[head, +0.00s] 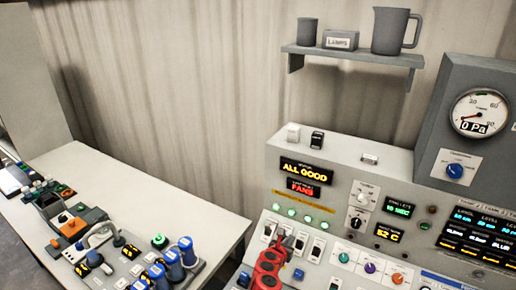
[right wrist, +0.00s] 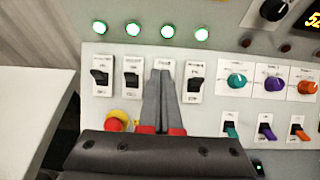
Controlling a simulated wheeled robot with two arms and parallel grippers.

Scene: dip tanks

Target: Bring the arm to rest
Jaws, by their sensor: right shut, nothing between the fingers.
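My right gripper (head: 284,236) is at the lower middle of the head view, in front of the row of black rocker switches on the grey control panel (head: 337,182). In the right wrist view my gripper (right wrist: 160,75) has its two grey fingers together, with nothing between them. The fingertips overlap the third switch from the left and hide most of it; I cannot tell whether they touch it. The neighbouring switches, left (right wrist: 132,77) and right (right wrist: 195,85), show clear. My left gripper is not in view.
Green lamps (right wrist: 167,31) glow above the switches. A red button (right wrist: 116,122) on yellow sits below left of the fingers. Coloured knobs (right wrist: 236,80) are to the right. A bench (head: 110,180) with blue-topped controls stands left; a shelf (head: 352,56) with a jug hangs above.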

